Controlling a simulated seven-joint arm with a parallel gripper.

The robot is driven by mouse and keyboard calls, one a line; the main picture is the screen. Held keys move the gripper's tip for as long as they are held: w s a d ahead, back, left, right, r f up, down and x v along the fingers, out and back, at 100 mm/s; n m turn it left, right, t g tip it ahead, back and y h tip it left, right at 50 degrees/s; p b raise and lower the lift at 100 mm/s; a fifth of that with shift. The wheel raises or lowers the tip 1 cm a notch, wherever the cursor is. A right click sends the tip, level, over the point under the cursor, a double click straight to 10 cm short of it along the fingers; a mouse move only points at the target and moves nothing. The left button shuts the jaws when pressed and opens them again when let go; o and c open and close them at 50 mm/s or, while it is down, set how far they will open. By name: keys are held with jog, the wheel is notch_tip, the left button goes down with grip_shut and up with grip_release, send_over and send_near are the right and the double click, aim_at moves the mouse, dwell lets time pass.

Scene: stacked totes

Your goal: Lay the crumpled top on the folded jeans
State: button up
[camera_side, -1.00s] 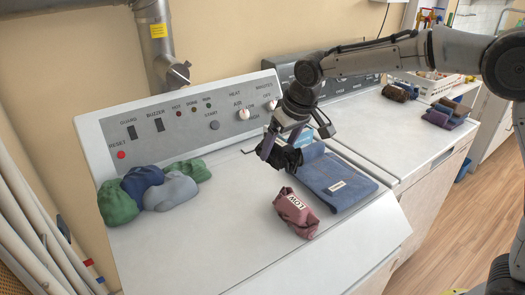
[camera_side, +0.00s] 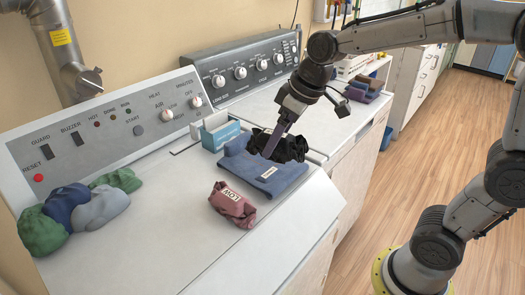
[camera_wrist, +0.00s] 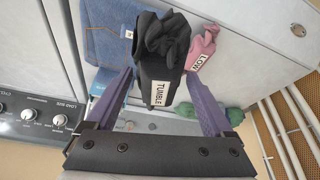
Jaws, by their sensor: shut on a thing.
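A crumpled black top (camera_side: 293,148) is gripped in my gripper (camera_side: 271,152). In the wrist view the top (camera_wrist: 165,45) sits between the two purple fingers (camera_wrist: 160,76) and carries a white "TUMBLE" tag. The folded blue jeans (camera_side: 262,176) lie flat on the white machine top, with a small white label. In the side view the black top overlaps the far edge of the jeans; whether it touches them I cannot tell. In the wrist view the jeans (camera_wrist: 105,40) show left of the top. A finger hides part of the top in the side view.
A crumpled maroon cloth tagged "LOW" (camera_side: 232,204) lies just in front of the jeans. A blue and white box (camera_side: 216,131) stands behind them. Green, blue and grey cloths (camera_side: 100,208) lie at the left by the control panel (camera_side: 110,125). The machine's front right top is clear.

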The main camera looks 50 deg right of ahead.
jog(key=s+d+r+m+h, duration=0.1)
jog(key=s+d+r+m, duration=0.15)
jog(key=s+d, duration=0.5)
send_near(264, 160)
jog(key=d, duration=0.4)
jog(key=shift+w+d+f, duration=0.1)
jog(key=shift+d+f, duration=0.05)
jog(key=shift+f, duration=0.25)
jog(key=shift+w+f, duration=0.2)
jog(key=shift+f, duration=1.5)
jog(key=shift+f, duration=0.1)
